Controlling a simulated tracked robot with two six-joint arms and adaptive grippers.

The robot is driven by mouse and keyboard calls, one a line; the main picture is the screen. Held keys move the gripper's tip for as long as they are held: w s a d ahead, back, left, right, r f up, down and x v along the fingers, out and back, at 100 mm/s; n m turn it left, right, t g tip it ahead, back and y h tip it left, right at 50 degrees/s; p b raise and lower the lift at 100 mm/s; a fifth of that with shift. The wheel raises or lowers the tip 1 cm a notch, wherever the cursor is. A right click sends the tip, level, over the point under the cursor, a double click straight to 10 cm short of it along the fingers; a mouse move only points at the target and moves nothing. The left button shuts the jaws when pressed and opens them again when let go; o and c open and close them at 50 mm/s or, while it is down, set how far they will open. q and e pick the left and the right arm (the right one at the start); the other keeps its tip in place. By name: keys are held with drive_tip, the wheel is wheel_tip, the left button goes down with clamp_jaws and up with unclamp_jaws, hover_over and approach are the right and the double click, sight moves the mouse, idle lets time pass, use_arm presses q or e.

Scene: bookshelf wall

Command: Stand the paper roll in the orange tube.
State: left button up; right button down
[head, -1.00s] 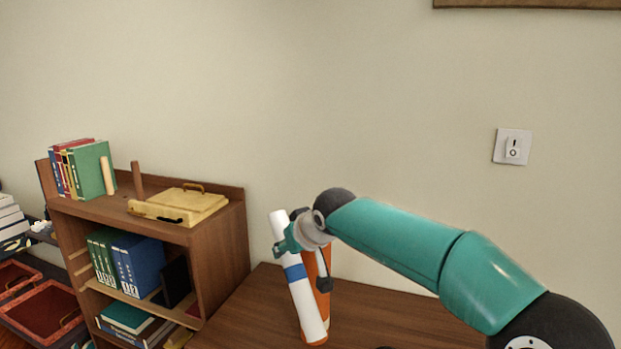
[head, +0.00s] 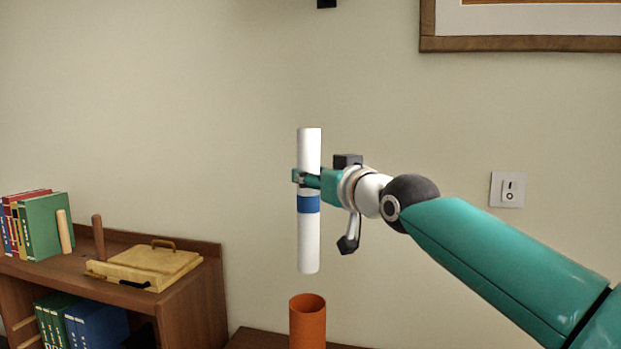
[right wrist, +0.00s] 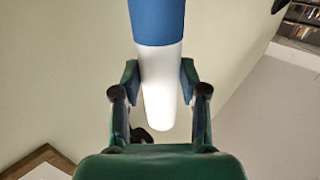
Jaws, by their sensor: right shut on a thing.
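The paper roll (head: 309,240) is white with a blue band and hangs upright in the head view. My right gripper (head: 308,179) is shut on it just above the band. The orange tube (head: 308,325) stands below with its open top facing up, and its base is cut off by the frame. The roll's lower end is above the tube's mouth, with a gap between them. In the right wrist view the roll (right wrist: 160,60) lies between the two fingers of my right gripper (right wrist: 160,88). My left gripper is not in view.
A wooden bookshelf (head: 205,290) stands at the left, with books (head: 45,225) and a yellow case (head: 150,265) on top. A strip of wooden table (head: 250,338) shows at the bottom.

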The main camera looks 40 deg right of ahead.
sight(314, 211)
drive_tip(key=f, duration=0.1)
drive_tip(key=f+b, duration=0.2)
drive_tip(key=shift+w, duration=0.25)
wheel_tip(314, 211, down, 4)
drive_tip(key=b, duration=0.3)
drive_tip(key=shift+r, duration=0.25)
wheel_tip(314, 211, down, 18)
drive_tip(key=b, duration=1.7)
drive_tip(key=shift+r, duration=0.15)
drive_tip(key=c, duration=0.5)
unclamp_jaws()
drive_tip(key=shift+c, duration=0.2)
drive_tip(key=shift+s, duration=0.15)
